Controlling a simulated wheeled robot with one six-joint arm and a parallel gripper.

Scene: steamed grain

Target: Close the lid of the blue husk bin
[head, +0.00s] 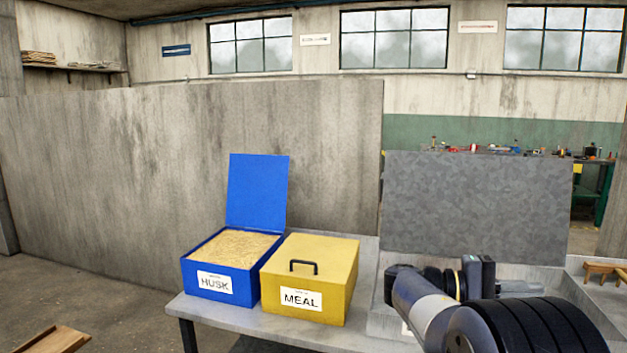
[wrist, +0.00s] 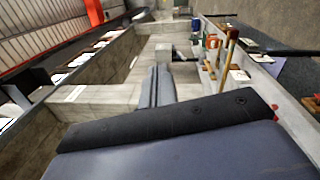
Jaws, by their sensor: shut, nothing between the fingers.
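The blue husk bin (head: 243,292) stands on the left part of the grey table, full of tan husk (head: 234,247). Its front bears a white HUSK label. Its blue lid (head: 257,192) is open and stands nearly upright at the back edge. My arm is at the lower right of the head view, well to the right of the bin. In the wrist view my gripper (wrist: 158,84) shows with its narrow fingers together and nothing between them. The bin is not recognisable in the wrist view.
A closed yellow MEAL bin (head: 335,285) with a black handle stands right beside the husk bin. A grey upright panel (head: 475,205) rises behind my arm. A tall concrete partition (head: 130,180) stands behind the bins. The space above the bins is clear.

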